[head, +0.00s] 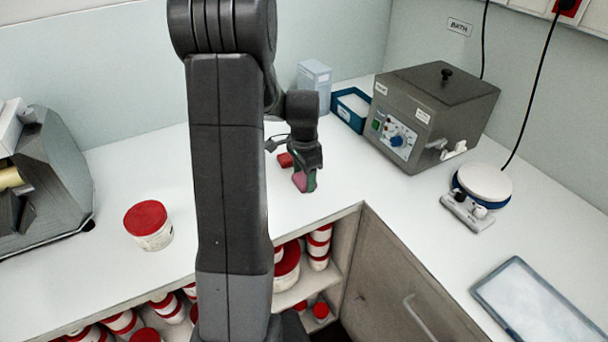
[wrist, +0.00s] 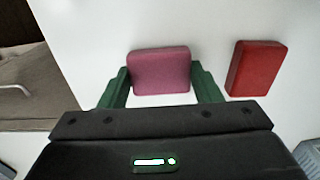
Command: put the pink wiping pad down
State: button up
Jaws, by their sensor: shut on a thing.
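The pink wiping pad (wrist: 160,72) sits between the two green fingers of my gripper (wrist: 161,88) in the wrist view. My gripper is shut on it. In the head view my gripper (head: 305,185) points down at the white counter, with the pink pad (head: 300,181) at its tips near the counter's front edge. I cannot tell whether the pad touches the counter. A red pad (wrist: 256,68) lies on the counter just right of the pink pad in the wrist view. In the head view the red pad (head: 285,160) shows partly beside my arm.
A grey bath unit (head: 435,105), a blue tray (head: 350,108) and a pale box (head: 314,87) stand behind. A round white-topped device (head: 485,182) stands at the right. A red-lidded tub (head: 148,226) stands left. The counter right of my gripper (head: 365,182) is clear.

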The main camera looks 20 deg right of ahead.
aim_at(304, 178)
jog(key=o, duration=1.1)
jog(key=shift+f, duration=0.1)
notch_tip(304, 178, up, 12)
jog(key=shift+r, duration=0.15)
notch_tip(304, 178, down, 13)
jog(key=shift+r, duration=2.3)
